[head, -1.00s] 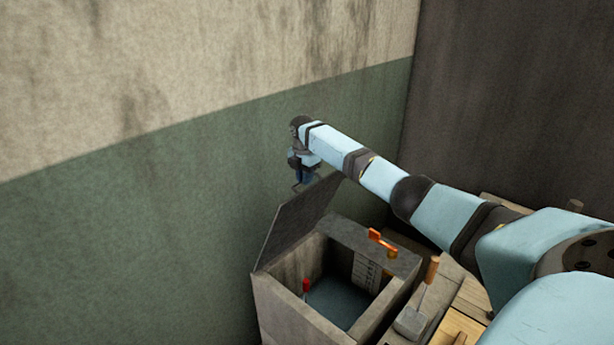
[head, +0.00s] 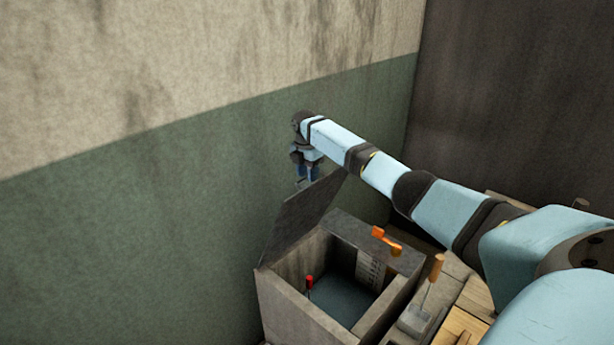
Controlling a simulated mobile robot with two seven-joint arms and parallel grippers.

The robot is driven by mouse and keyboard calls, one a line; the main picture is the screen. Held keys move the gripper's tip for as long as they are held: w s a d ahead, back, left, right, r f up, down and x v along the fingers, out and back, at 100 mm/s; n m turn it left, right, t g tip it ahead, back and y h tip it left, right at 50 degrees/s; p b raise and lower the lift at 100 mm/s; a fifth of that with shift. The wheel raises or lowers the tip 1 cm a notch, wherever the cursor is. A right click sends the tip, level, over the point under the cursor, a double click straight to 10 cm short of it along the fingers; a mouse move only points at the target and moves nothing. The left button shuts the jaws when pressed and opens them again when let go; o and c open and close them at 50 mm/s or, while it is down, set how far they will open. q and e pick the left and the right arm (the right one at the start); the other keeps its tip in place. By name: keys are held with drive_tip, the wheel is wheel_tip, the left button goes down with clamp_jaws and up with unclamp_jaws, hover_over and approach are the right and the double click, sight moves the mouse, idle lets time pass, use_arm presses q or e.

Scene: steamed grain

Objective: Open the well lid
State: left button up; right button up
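The well is a grey stone-like box (head: 292,306) at the lower middle, against the green wall. Its dark lid (head: 300,219) stands raised and tilted along the far left side, so the inside of the well shows. My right gripper (head: 307,183) hangs pointing down at the lid's upper edge. Its fingertips are small and partly behind the lid, so I cannot tell whether they touch it or how far apart they are. My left gripper is not in view.
An orange-handled object (head: 384,240) lies on the well's back rim. A red-tipped item (head: 309,282) shows inside. A wooden-handled scraper-like tool (head: 428,290) and a wooden board (head: 461,331) are to the right. Walls close in behind and at the left.

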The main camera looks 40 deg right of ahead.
wheel_tip(320, 180, up, 12)
drive_tip(key=w+b, duration=0.1)
drive_tip(key=b, duration=0.1)
drive_tip(key=shift+w+r, duration=0.15)
drive_tip(key=shift+r, duration=0.1)
drive_tip(key=shift+f, duration=0.1)
idle(0.3)
